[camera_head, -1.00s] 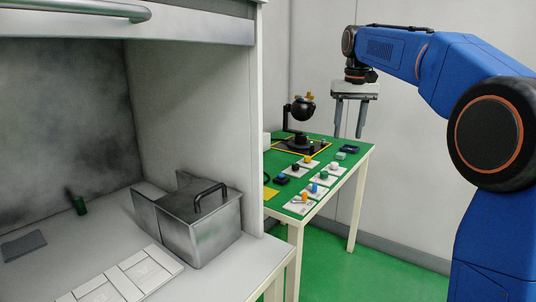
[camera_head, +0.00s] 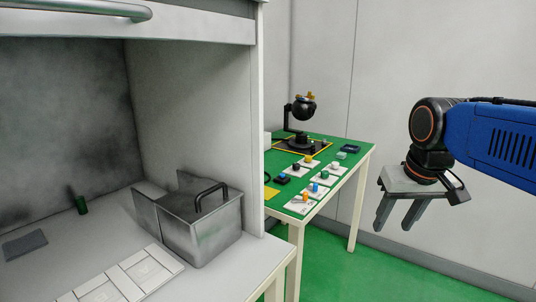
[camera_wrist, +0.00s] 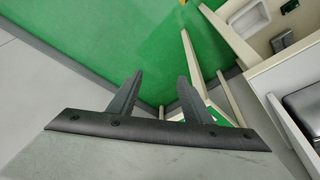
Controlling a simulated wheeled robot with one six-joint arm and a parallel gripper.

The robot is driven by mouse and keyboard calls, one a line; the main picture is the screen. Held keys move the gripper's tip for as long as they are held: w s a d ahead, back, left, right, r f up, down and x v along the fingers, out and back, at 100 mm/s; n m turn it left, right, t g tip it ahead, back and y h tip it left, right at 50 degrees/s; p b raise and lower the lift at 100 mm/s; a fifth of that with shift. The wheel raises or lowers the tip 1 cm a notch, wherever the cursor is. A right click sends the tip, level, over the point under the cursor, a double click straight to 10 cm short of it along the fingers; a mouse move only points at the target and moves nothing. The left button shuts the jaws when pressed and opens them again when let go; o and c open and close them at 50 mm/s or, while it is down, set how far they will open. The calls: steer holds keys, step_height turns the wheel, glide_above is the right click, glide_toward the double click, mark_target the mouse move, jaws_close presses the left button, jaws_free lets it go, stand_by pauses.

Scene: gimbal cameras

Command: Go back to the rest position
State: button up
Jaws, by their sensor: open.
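My gripper (camera_head: 398,216) hangs at the right of the head view, with its two grey fingers pointing down. It is open and empty, in free air in front of the pale wall and to the right of the green-topped table. In the wrist view its fingers (camera_wrist: 157,105) stand apart with only the green floor and a pale table leg seen between and behind them. My blue arm reaches in from the right edge.
The green-topped table (camera_head: 352,160) holds small coloured parts and a black gimbal camera (camera_head: 303,108). Green floor (camera_head: 345,275) lies clear below.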

steer(key=s+f+t, duration=0.1)
steer(key=s+f, duration=1.1)
steer(key=f, duration=0.1)
steer(key=shift+s+d+f, duration=0.3)
steer(key=shift+d, duration=0.05)
steer(key=shift+r, duration=0.1)
stand_by(3.7)
